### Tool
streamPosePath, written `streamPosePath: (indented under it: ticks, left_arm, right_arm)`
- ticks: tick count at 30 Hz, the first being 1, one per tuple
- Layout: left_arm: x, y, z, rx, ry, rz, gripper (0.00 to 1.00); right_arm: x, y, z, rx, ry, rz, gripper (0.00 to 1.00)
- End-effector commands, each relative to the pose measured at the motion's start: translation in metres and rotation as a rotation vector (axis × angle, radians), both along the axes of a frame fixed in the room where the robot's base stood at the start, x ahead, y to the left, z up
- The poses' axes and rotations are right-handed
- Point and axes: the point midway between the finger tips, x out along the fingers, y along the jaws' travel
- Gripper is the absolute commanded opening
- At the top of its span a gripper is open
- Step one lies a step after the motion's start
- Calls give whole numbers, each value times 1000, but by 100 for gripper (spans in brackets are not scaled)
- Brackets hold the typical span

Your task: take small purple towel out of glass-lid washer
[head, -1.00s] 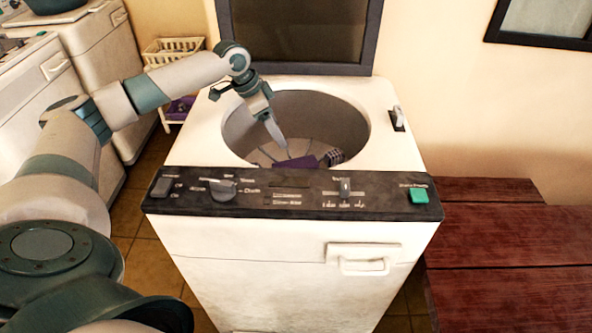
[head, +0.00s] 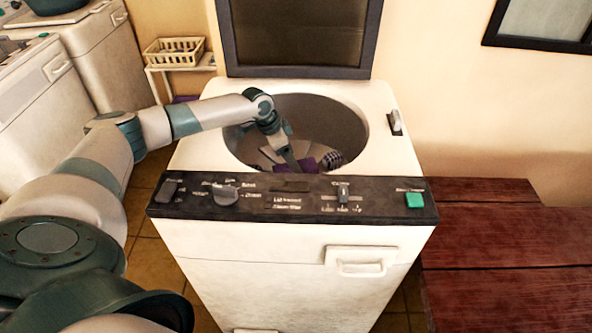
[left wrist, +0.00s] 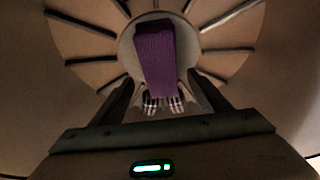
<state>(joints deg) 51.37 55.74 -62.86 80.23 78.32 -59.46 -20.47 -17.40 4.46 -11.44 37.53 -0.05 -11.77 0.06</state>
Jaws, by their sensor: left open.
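The small purple towel (head: 308,164) lies at the bottom of the washer drum, partly hidden behind the control panel. In the left wrist view the towel (left wrist: 155,60) is a folded purple strip over the drum's centre. The glass-lid washer (head: 385,155) is white, with its dark-framed glass lid (head: 300,35) standing open. My left gripper (head: 292,158) is down inside the drum, beside the towel in the head view. In the left wrist view its open fingers (left wrist: 160,92) stand either side of the towel's near end, with nothing visibly clamped. My right gripper is out of view.
A dark-and-light checked item (left wrist: 162,103) lies near the towel between my fingers; a similar item (head: 333,160) shows in the drum. The drum wall (head: 345,125) surrounds my gripper. A red wooden table (head: 500,240) stands right, a cream basket (head: 174,52) behind left.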

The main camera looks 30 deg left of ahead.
Motion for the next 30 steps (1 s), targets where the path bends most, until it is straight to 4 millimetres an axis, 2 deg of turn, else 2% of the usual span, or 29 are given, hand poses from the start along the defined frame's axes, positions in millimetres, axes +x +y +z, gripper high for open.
streamPosePath:
  ticks: [14,17,21,25,30]
  left_arm:
    - [2,-1,-5,-1,1,1,69]
    - [3,-2,-12,0,2,1,69]
    - [8,-3,-28,0,1,1,69]
    - [12,-7,-43,-1,1,1,69]
    - [14,-8,-50,0,0,0,69]
  right_arm:
    - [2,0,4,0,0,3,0]
    - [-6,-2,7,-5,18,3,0]
    - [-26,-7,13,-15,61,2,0]
    - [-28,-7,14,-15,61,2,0]
    - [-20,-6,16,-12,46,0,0]
